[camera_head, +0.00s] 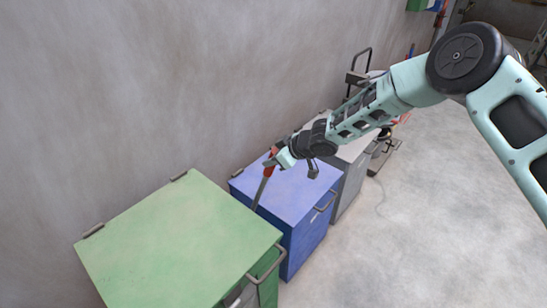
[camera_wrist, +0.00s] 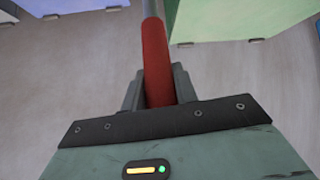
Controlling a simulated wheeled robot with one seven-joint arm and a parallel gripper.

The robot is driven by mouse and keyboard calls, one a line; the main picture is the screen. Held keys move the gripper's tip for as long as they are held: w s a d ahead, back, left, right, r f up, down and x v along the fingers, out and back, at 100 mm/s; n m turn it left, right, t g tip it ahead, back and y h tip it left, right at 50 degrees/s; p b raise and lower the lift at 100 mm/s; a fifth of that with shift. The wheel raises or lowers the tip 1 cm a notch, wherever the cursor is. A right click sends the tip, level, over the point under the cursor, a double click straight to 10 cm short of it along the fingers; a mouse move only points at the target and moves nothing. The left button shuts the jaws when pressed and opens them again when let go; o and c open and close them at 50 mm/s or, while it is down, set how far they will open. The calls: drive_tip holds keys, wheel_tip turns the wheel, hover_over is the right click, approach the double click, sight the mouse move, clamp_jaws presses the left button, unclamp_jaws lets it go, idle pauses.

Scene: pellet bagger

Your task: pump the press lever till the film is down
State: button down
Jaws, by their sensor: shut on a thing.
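The press lever has a red grip, seen large in the wrist view (camera_wrist: 157,65), and a grey metal shaft (camera_head: 261,190) that slopes down to the gap between the green and blue cabinets in the head view. My gripper (camera_wrist: 160,88) is shut around the red grip, with a dark finger on each side of it. In the head view my gripper (camera_head: 282,158) is above the blue cabinet, at the lever's upper end. The lever's lower end is hidden by the green cabinet. I cannot make out any film in either view.
A green cabinet (camera_head: 180,245) stands at the front left and a blue cabinet (camera_head: 290,190) beyond it, both along the grey wall. A grey cabinet (camera_head: 350,155) and a platform scale (camera_head: 385,158) are further back. The floor (camera_head: 420,230) to the right is clear.

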drive_tip(key=c, duration=1.1)
unclamp_jaws()
drive_tip(key=b+v, duration=0.1)
drive_tip(key=v, duration=1.6)
drive_tip(key=shift+d, duration=0.15)
drive_tip(key=shift+r, duration=0.1)
